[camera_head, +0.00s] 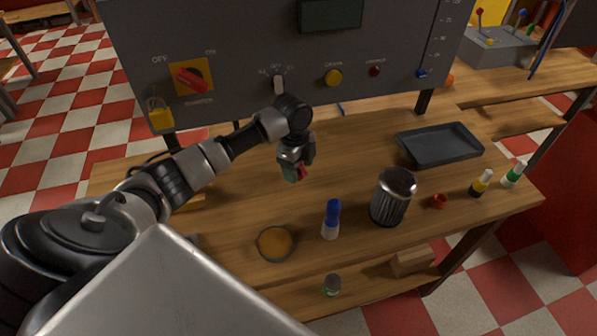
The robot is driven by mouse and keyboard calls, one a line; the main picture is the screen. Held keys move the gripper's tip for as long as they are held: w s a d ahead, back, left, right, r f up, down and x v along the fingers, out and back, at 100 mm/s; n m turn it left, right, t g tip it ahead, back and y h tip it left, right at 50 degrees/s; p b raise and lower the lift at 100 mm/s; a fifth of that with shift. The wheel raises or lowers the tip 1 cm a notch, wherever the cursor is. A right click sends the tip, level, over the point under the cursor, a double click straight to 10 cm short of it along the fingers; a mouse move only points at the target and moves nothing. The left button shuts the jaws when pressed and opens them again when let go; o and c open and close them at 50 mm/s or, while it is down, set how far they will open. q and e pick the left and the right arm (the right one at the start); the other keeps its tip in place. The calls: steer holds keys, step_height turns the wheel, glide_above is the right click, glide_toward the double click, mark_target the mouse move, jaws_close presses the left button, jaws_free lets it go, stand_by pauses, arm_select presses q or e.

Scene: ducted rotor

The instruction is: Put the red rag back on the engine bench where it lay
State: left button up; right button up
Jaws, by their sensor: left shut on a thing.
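My left gripper (296,166) comes in from the left and points down over the middle of the wooden bench (345,155). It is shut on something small. A bit of red (303,171), which looks like part of the red rag, shows at its fingertips beside a green-grey patch. Most of the held thing is hidden by the fingers. It seems to hang above the bench top, but I cannot tell the exact height. No other red cloth shows on the bench. My right gripper is not in view.
A grey control panel (290,50) stands behind.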

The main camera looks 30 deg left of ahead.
arm_select(q)
step_height(320, 180, down, 2)
steer(key=shift+f, duration=0.45)
steer(key=o, duration=0.9)
steer(key=shift+c, duration=0.2)
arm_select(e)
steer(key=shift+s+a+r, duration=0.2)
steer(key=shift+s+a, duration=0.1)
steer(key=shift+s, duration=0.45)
arm_select(q)
steer(key=shift+r, duration=0.15)
steer(key=shift+r, duration=0.35)
steer(key=r, duration=0.3)
steer(key=a+r, duration=0.1)
steer(key=r, duration=0.3)
steer(key=r+b, duration=0.1)
steer(key=r, duration=0.3)
steer(key=shift+w+a, duration=0.15)
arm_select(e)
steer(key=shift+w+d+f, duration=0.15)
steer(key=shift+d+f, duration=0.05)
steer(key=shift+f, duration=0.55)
